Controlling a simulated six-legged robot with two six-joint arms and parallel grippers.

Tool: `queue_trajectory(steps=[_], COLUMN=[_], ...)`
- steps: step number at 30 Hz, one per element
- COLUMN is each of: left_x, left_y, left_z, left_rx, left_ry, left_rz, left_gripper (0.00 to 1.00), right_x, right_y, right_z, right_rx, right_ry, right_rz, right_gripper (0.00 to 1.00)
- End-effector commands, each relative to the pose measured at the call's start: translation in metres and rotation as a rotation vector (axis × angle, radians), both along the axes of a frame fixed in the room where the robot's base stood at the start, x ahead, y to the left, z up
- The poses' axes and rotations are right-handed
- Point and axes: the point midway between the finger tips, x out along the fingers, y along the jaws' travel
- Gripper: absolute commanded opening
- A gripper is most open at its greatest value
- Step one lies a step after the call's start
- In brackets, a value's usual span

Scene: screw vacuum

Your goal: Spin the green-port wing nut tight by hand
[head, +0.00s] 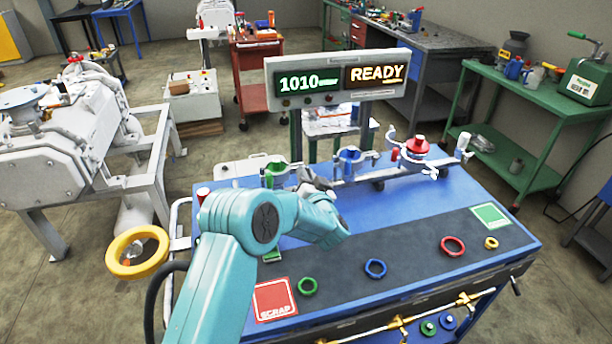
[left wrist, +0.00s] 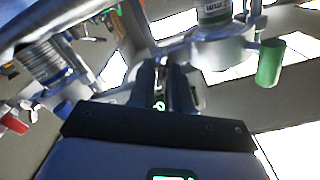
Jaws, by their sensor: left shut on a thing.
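The green port (head: 275,174) stands on the metal manifold at the back left of the blue bench. In the left wrist view its green-banded fitting (left wrist: 213,12) is at the top, with a green handle (left wrist: 269,63) to its right. My left gripper (head: 310,182) is just right of the green port, mostly hidden behind my own arm in the head view. In the left wrist view the gripper's fingers (left wrist: 166,88) are close together on a small grey metal part, which appears to be the wing nut (left wrist: 161,78). Its seating is too small to tell. My right gripper is out of view.
The blue port (head: 348,157) and red port (head: 417,147) stand to the right along the manifold. Green (head: 308,286), blue (head: 375,268) and red (head: 452,246) rings lie on the dark mat. The display (head: 337,78) reads 1010 and READY.

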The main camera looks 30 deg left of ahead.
Motion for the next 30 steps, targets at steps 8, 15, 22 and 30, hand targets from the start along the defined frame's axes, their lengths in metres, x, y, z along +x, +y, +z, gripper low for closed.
queue_trajectory(steps=[8,15,22,30], left_x=[0.000,0.000,-0.020,-0.068], left_y=[0.000,-0.001,-0.025,-0.081], left_z=[0.000,0.000,-0.002,-0.002], left_rx=[-0.001,-0.002,-0.001,-0.001], left_ry=[-0.001,-0.001,0.001,-0.001], left_rz=[0.000,-0.001,-0.004,-0.006], left_gripper=[0.32,0.32,0.32,0.32], right_x=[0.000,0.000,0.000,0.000], right_y=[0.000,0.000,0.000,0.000], right_z=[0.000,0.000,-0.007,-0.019], right_rx=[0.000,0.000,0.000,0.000], right_ry=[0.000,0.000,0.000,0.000], right_rz=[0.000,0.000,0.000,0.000], right_gripper=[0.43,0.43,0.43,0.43])
